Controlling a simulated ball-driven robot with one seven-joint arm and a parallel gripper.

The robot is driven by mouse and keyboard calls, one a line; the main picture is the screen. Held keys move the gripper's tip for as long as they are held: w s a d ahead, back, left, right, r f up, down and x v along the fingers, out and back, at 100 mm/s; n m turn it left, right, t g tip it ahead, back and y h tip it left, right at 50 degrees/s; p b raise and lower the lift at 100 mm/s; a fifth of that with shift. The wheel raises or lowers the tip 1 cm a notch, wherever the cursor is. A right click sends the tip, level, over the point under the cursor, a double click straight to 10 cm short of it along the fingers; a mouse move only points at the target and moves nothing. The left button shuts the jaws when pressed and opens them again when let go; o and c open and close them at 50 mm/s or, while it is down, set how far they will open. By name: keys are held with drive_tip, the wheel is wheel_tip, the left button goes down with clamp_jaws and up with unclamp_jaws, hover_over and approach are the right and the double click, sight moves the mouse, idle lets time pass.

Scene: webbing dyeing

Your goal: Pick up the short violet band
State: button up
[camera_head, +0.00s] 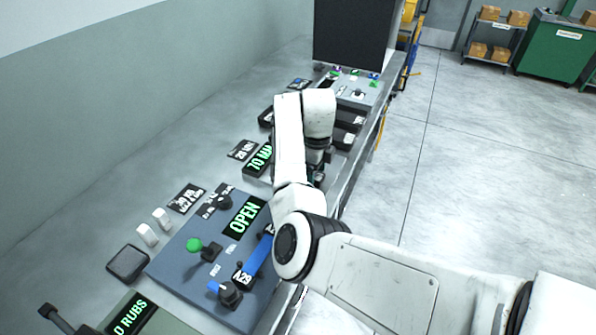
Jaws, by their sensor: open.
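I cannot make out a short violet band for certain. Small green and violet-blue pieces (373,76) lie at the far end of the bench, too small to tell apart. A blue strap (260,254) runs across the blue-grey panel at the front, partly behind my arm. My gripper (318,174) hangs low over the middle of the bench, mostly hidden behind my white arm links. Only a dark part of it shows, and no band is seen in it.
Dark trays (347,138) lie beyond my arm. A tall black panel (352,32) stands at the back.

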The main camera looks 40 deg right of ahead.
drive_tip(key=shift+f, duration=0.15)
drive_tip(key=c, duration=1.3)
